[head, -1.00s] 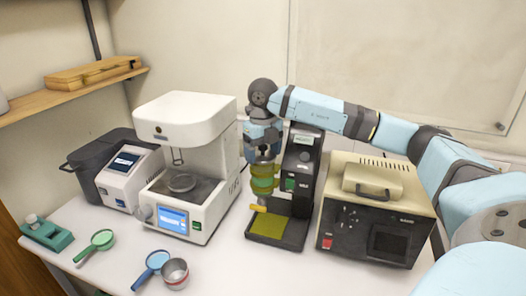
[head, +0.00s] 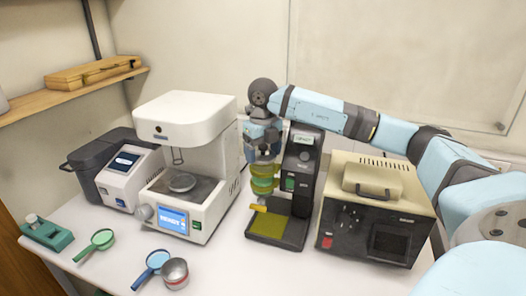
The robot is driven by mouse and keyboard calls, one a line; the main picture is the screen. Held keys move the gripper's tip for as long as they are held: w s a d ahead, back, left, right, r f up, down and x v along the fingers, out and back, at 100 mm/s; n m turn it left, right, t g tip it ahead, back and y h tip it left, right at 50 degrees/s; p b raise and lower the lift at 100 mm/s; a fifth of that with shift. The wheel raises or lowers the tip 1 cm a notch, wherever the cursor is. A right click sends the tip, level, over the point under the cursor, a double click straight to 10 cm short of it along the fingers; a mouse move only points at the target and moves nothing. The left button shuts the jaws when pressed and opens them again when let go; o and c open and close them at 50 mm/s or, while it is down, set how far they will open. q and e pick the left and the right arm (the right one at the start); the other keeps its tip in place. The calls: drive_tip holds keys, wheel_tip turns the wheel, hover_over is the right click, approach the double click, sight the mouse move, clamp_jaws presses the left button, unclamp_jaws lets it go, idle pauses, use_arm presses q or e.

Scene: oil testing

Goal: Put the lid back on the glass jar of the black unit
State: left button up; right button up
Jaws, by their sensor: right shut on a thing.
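The black unit (head: 301,170) stands upright near the middle of the table, with a yellow-green plate (head: 266,224) on its base. A yellow-green glass jar (head: 262,186) is at the unit's front left side, above an orange-yellow piece (head: 257,208). My right gripper (head: 263,160) points down directly over the jar and is shut on what looks like the lid. The lid is mostly hidden by the gripper, and I cannot tell whether it touches the jar's rim. My left gripper is not in view.
A white instrument (head: 186,120) stands left of the unit and a beige-black box (head: 372,215) stands close on its right. A blue-handled strainer (head: 155,262), a metal cup (head: 175,273) and a green strainer (head: 102,240) lie at the front left. The front middle of the table is clear.

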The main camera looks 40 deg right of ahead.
drive_tip(key=shift+f, duration=0.15)
idle(0.7)
drive_tip(key=o, duration=0.9)
drive_tip(key=shift+r+p, duration=2.25)
drive_tip(key=shift+r, duration=1.3)
clamp_jaws()
